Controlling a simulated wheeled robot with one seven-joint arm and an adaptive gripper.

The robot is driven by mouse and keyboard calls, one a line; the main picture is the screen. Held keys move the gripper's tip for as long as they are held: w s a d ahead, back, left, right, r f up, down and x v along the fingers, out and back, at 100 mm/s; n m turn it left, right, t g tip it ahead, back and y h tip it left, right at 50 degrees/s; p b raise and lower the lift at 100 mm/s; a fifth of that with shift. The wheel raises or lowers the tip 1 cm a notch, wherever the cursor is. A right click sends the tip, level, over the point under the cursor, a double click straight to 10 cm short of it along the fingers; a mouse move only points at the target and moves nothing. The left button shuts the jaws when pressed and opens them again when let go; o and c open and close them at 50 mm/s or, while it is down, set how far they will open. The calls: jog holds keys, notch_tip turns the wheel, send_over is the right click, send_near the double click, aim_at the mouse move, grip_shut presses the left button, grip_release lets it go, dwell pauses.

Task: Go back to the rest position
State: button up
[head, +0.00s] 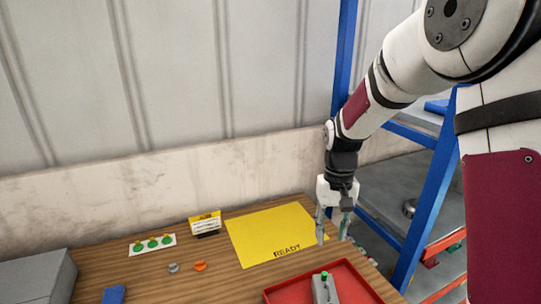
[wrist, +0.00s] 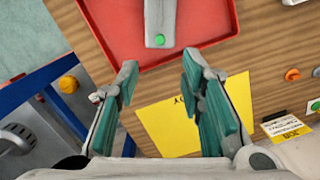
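My gripper (head: 333,226) hangs above the right side of the wooden table, over the right edge of the yellow READY mat (head: 270,222). In the wrist view my gripper (wrist: 158,75) has its two teal-padded fingers spread apart with nothing between them. The red tray (head: 354,278) lies in front of the mat and holds a grey part (head: 322,290) with a green dot. The tray (wrist: 209,31) and the grey part (wrist: 160,15) also show at the top of the wrist view, beyond the fingertips.
On the table are a white card with green pieces (head: 152,243), a yellow-topped sign (head: 205,223), an orange piece (head: 200,266), a grey piece (head: 173,267) and a blue block (head: 114,294). A grey box (head: 40,277) stands at left. A blue rack (head: 428,195) stands close right of my gripper.

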jog(key=s+r+t, duration=0.3)
jog(key=s+r, duration=0.7)
jog(key=r, duration=0.4)
jog(key=s+r+t, duration=0.3)
jog(key=s, duration=1)
jog(key=shift+a+r+n+t, duration=0.2)
jog(key=shift+r+n+t, duration=0.2)
